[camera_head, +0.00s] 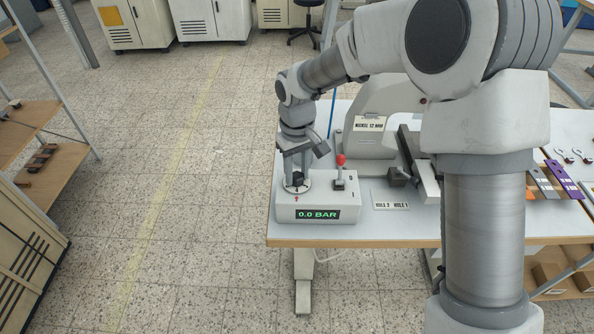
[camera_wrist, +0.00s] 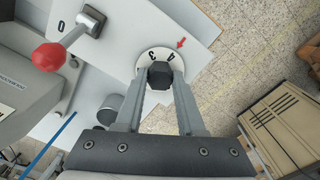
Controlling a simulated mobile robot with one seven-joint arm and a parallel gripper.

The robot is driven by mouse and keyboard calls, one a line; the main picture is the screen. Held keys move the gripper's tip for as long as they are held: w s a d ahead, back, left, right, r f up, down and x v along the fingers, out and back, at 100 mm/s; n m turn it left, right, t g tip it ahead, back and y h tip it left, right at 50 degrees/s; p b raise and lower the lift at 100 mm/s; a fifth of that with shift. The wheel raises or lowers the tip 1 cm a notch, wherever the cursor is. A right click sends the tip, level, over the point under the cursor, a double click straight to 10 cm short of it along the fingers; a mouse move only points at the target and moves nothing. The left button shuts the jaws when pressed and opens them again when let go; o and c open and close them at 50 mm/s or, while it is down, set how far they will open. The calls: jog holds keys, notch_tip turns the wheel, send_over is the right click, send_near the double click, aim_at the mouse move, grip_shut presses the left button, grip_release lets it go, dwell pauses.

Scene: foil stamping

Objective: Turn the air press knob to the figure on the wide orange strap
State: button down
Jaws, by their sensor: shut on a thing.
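My gripper (camera_head: 297,179) reaches down over the air press control box (camera_head: 345,207) at the table's front left. In the wrist view my gripper (camera_wrist: 159,83) is shut on the dark knob (camera_wrist: 159,73), one finger on each side. Under the knob is a white dial (camera_wrist: 147,60); a 3 and what looks like a 4 show on it, and the rest is hidden. A red arrow (camera_wrist: 181,42) on the box points at the dial beside the 4-like figure. The green display (camera_head: 318,214) reads 0.0 BAR. I cannot make out a wide orange strap.
A red-tipped lever (camera_head: 340,170) stands on the box right of the knob; its red ball (camera_wrist: 48,56) shows in the wrist view. The grey press (camera_head: 372,140) stands behind.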

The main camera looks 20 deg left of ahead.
aim_at(298, 175)
jog(key=c, duration=0.5)
grip_release()
jog(key=shift+r, duration=0.1)
notch_tip(298, 175, up, 17)
jog(key=shift+r+p, duration=0.15)
jog(key=shift+p, duration=0.8)
jog(key=shift+d, duration=0.1)
